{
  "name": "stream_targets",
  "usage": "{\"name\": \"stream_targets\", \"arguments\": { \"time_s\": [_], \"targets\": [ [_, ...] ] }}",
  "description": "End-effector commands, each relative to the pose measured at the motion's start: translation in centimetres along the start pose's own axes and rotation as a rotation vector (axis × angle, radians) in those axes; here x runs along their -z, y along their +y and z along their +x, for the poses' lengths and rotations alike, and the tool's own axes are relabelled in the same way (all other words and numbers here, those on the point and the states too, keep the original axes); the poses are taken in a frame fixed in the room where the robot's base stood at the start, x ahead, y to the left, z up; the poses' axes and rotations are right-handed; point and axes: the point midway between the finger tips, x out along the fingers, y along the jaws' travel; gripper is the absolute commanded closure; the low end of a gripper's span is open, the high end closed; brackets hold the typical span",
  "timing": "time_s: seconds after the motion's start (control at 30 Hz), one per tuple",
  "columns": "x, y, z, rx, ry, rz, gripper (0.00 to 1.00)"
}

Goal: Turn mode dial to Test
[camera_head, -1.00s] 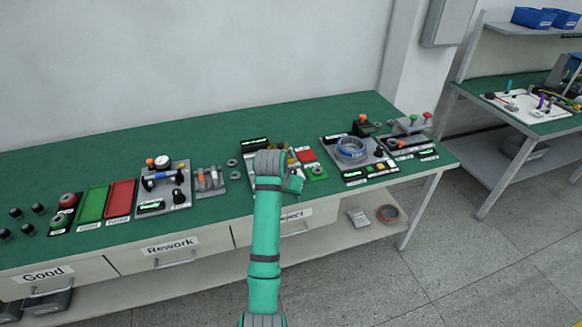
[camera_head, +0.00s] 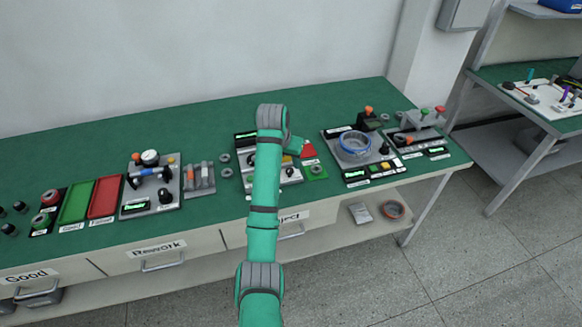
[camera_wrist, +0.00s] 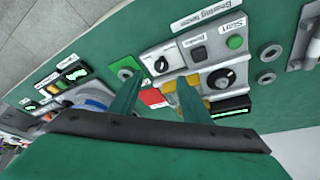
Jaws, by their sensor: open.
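My gripper (camera_wrist: 160,80) is open in the wrist view, its two green fingers apart over a grey panel labelled as a bearing heater or similar. That panel (camera_wrist: 190,60) carries a black dial (camera_wrist: 222,77) to the right of the fingertips and a smaller round knob (camera_wrist: 161,64) near them. No mode or Test lettering is readable, so I cannot tell which dial is the mode dial. Other black knobs show in the head view, on the left fixture (camera_head: 166,195) and the ring fixture (camera_head: 384,148).
A green start button (camera_wrist: 235,42) and yellow parts (camera_wrist: 192,103) crowd the panel. Red and green trays (camera_head: 104,197) stand left on the green bench (camera_head: 60,150). A blue ring fixture (camera_head: 355,146) stands right. The bench's back strip is clear.

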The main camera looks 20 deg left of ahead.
Motion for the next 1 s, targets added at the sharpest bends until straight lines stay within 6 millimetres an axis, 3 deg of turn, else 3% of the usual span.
{"name": "stream_targets", "arguments": {
  "time_s": [0.2, 0.4, 0.8, 0.83, 1.0],
  "targets": [
    [-0.1, 0.1, 3.9, 0.0, -0.003, 0.0, 0.57],
    [0.1, 0.4, 6.2, -0.002, -0.002, 0.005, 0.57],
    [0.1, 0.4, 6.9, -0.002, 0.0, 0.004, 0.57],
    [0.1, 0.4, 6.9, -0.002, 0.0, 0.004, 0.59],
    [0.1, 0.4, 6.9, -0.002, 0.0, 0.004, 0.98]
  ]
}}
